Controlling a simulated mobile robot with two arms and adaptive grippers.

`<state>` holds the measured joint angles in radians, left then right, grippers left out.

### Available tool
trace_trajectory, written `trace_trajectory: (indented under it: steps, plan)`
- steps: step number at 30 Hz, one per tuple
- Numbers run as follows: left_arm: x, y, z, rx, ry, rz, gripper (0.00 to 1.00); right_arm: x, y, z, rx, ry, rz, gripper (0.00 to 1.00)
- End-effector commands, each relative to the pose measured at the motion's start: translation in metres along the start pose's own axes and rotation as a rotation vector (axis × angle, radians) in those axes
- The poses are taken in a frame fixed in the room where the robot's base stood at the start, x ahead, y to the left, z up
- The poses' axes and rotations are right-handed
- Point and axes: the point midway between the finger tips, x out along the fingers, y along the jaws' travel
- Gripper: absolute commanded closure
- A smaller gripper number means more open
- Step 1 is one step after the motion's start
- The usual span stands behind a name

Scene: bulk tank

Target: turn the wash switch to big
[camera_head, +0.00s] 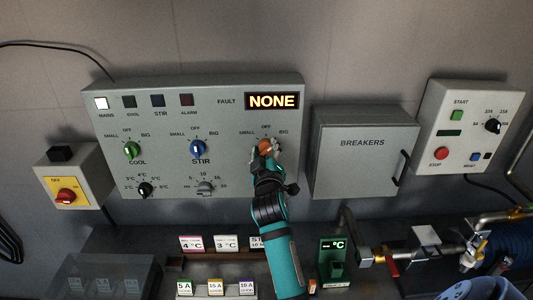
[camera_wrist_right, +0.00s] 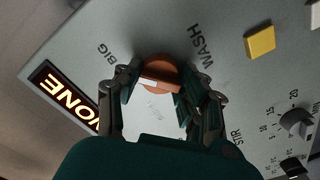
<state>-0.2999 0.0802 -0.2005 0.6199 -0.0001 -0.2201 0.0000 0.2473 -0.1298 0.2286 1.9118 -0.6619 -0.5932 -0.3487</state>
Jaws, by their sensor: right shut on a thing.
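The wash switch is an orange knob (camera_head: 264,146) at the right of the grey control panel (camera_head: 233,95), below the lit NONE display (camera_head: 271,101). SMALL, OFF and BIG labels surround it. My right gripper (camera_head: 265,149) is shut on the knob and covers much of it. In the right wrist view the fingers (camera_wrist_right: 161,94) hold both sides of the knob's raised orange bar (camera_wrist_right: 159,83). A white mark on the bar lies toward its left end, on the side of the BIG label (camera_wrist_right: 107,53). The exact setting is hard to tell. My left gripper is out of view.
The green cool knob (camera_head: 132,150), blue stir knob (camera_head: 197,149) and lower grey dial (camera_head: 205,187) are left of the wash switch. A breakers box (camera_head: 362,170) stands close to its right. Small labelled blocks and pipes lie below.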

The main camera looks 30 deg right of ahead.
Motion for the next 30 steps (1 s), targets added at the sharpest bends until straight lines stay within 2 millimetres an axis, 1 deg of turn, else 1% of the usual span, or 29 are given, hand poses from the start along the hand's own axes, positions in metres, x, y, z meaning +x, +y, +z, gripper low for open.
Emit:
trace_trajectory:
  steps: [6, 19, 20, 21, 24, 25, 30]
  plan:
    - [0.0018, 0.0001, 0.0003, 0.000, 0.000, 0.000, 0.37, -0.0002, -0.0017, 0.0015, 0.044, -0.004, -0.003, 0.92]
    - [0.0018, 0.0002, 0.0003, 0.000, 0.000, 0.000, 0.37, -0.0002, -0.0017, 0.0015, 0.051, -0.004, -0.004, 0.92]
    - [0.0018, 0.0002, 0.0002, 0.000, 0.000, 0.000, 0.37, -0.0002, -0.0017, 0.0015, 0.051, -0.004, -0.004, 0.56]
    - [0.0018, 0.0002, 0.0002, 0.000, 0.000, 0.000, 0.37, -0.0002, -0.0017, 0.0014, 0.051, -0.004, -0.004, 0.51]
    - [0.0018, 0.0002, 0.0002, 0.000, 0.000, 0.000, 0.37, -0.0001, -0.0013, 0.0011, 0.050, -0.003, -0.003, 0.38]
    - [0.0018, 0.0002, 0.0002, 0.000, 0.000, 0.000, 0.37, -0.0001, -0.0012, 0.0010, 0.050, -0.003, -0.003, 0.37]
    - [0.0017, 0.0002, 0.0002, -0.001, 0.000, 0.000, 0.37, -0.0001, -0.0006, 0.0005, 0.049, -0.001, -0.001, 0.37]
